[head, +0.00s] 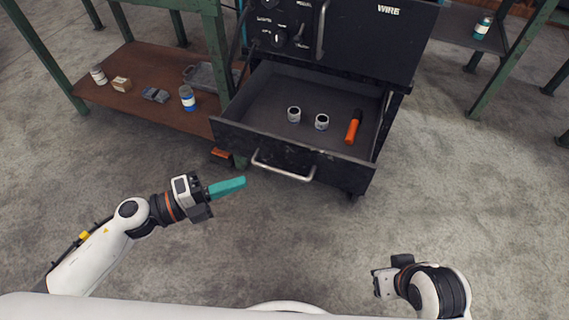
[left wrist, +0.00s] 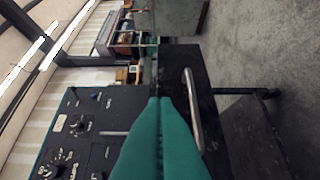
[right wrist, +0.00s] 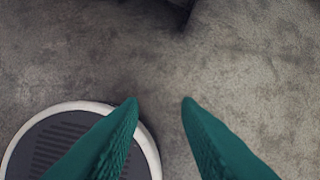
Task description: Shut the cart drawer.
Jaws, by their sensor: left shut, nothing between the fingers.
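The cart drawer (head: 235,135) is pulled out from the black cart (head: 345,45) in the head view. Its front carries a curved metal handle (head: 283,172). Inside lie two small round pieces (head: 294,115) and an orange and black tool (head: 353,128). My left gripper (head: 243,182) is shut and empty, just left of the handle and apart from it in the head view. In the left wrist view its teal fingers (left wrist: 160,103) are together, with the handle (left wrist: 193,110) beyond them to the right. My right gripper (right wrist: 160,102) is open and empty over the floor.
A green-framed shelf (head: 140,100) with jars and small boxes stands left of the cart. Another green-framed table (head: 490,40) stands at the right. The concrete floor in front of the drawer is clear. An orange item (head: 221,154) sits near the drawer's left corner.

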